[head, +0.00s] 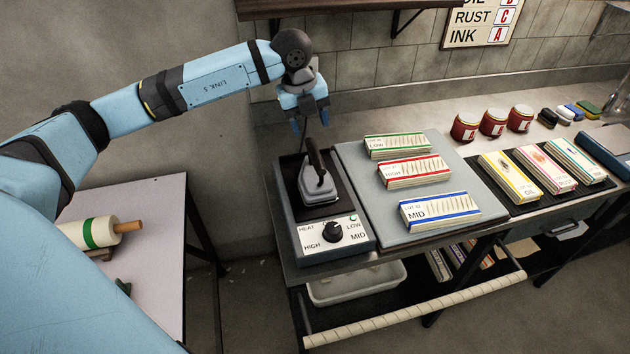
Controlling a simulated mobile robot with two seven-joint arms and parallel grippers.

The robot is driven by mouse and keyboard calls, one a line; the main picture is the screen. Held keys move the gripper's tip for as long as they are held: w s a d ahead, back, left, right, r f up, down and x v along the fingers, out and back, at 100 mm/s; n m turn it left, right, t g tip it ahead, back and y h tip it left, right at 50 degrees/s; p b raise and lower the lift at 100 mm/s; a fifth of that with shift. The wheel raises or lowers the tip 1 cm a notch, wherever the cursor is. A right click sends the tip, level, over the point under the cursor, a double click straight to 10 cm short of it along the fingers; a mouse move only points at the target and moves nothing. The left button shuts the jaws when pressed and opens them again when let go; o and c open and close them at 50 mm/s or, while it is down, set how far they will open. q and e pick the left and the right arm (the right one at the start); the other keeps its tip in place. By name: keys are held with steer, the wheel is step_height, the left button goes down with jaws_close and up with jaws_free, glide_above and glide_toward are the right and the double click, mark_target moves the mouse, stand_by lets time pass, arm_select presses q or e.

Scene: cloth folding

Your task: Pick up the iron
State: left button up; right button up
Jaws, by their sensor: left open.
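The iron (319,181) has a grey body and a dark handle. It rests on a dark pad on the heating base (311,248) at the left end of the bench. The base's front has a dial (333,232) with HEAT, LOW, MID and HIGH marks. My left gripper (311,122) is open and empty, with blue fingertips pointing down. In the picture it is just above the iron's handle and appears apart from it. My right gripper is not in view.
Right of the iron, a grey board (370,190) holds cloth stacks labelled LOW, HIGH (414,171) and MID. Further right are more stacks on a dark mat (527,207) and red jars (493,122). A shelf (330,8) overhangs the back. A separate table (160,250) stands at left.

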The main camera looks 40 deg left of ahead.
mark_target(314, 152)
arm_select(q)
steer(key=f, duration=0.4)
steer(key=w+d+f, duration=0.1)
steer(key=f, duration=0.2)
steer(key=shift+p, duration=0.35)
steer(key=f, duration=0.2)
steer(key=f+p, duration=0.1)
steer(key=f, duration=0.1)
steer(key=shift+w+a+f, duration=0.15)
steer(key=shift+w+f, duration=0.05)
steer(key=shift+f, duration=0.15)
steer(key=shift+w+f, duration=0.1)
steer(key=shift+f, duration=0.3)
steer(key=shift+f, duration=0.2)
jaws_close()
stand_by(0.7)
steer(key=shift+r, duration=0.1)
